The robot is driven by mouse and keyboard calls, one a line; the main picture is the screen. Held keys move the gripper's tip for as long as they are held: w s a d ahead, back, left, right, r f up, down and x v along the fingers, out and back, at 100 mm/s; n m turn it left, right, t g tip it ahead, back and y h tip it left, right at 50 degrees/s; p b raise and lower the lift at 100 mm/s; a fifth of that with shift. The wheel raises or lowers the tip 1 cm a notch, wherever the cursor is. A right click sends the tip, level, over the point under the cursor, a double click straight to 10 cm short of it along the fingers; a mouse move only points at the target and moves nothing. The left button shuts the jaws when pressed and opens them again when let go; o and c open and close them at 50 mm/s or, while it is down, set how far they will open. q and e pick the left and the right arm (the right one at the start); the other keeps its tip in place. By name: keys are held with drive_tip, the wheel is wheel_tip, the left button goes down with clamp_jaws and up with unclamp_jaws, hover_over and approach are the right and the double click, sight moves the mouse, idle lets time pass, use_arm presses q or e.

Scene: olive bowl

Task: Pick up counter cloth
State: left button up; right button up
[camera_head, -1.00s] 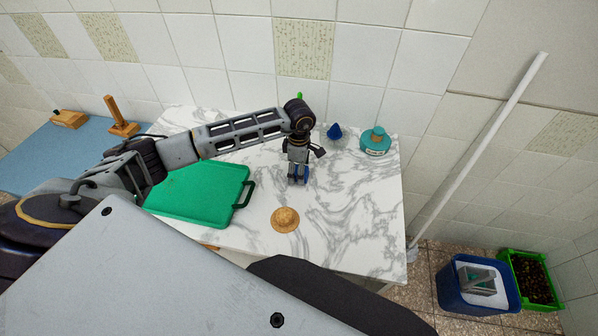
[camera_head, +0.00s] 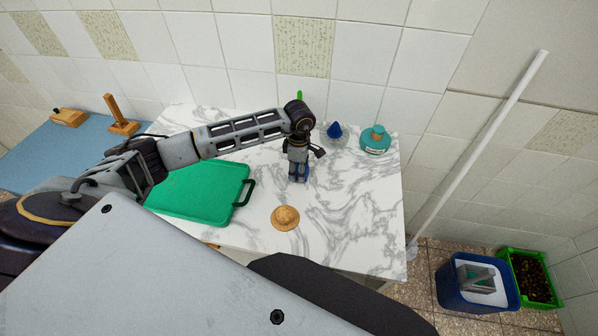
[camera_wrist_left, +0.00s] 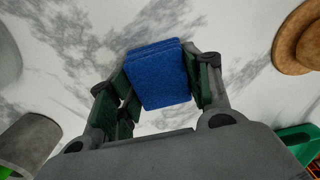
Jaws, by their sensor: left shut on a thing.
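The counter cloth is a folded blue cloth (camera_wrist_left: 160,76), seen in the left wrist view between the two fingers. My left gripper (camera_wrist_left: 157,82) is shut on it, one finger on each side. In the head view my left gripper (camera_head: 298,176) points down over the marble counter, right of the green board, and hides most of the cloth. A small blue part of the cloth (camera_head: 307,172) shows beside the fingers. I cannot tell whether the cloth still touches the counter. My right gripper is not in view.
A white pole (camera_head: 480,150) leans at right, near a blue bin (camera_head: 470,305) and green crate (camera_head: 515,262).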

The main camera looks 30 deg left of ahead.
use_arm(q)
wheel_tip(320, 180, up, 10)
drive_tip(key=shift+f+b, duration=0.2)
drive_tip(key=shift+b, duration=0.75)
drive_tip(key=shift+r, duration=0.2)
drive_tip(key=o, duration=0.4)
drive_tip(key=shift+c, duration=1.5)
drive_tip(key=shift+w+r, duration=0.1)
